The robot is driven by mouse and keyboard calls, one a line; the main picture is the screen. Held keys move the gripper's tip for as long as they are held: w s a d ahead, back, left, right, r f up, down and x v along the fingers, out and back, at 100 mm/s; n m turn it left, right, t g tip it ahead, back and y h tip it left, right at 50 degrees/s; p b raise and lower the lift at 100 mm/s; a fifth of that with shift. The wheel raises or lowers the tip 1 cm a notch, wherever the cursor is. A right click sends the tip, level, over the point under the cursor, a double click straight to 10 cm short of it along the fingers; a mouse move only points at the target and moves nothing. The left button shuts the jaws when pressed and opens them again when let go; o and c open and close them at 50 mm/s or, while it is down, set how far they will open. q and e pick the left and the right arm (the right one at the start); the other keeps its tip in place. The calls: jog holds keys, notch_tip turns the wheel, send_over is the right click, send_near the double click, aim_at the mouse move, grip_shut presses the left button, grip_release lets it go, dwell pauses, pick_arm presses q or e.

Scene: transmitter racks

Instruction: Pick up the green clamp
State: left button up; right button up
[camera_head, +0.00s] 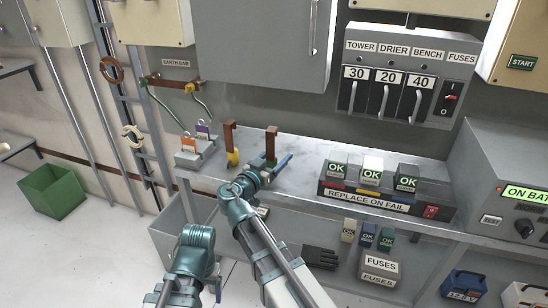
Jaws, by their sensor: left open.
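The green clamp, a brown upright bar (271,142) with a little green at its foot, stands on the grey bench. My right gripper (281,166) is at its foot, its blue fingers close beside or around it; I cannot tell whether they touch it or are shut. The wrist hides part of the clamp's base. A similar brown clamp with a yellow foot (231,150) stands just to its left. My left gripper (217,288) hangs low in front of the bench, well away from the clamps, small and partly hidden by its own arm; it is open.
A grey block with orange and purple tags (195,150) sits on the bench's left end. A dark rack of OK fuses (385,200) stands to the right. Fuse boxes and a black glove (320,257) lie on the shelf below. A green bin (52,191) stands on the floor.

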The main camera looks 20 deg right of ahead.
grip_shut()
pick_arm(q)
jog(key=shift+r, duration=0.1)
pick_arm(e)
jog(key=shift+r, duration=0.1)
dwell(0.3)
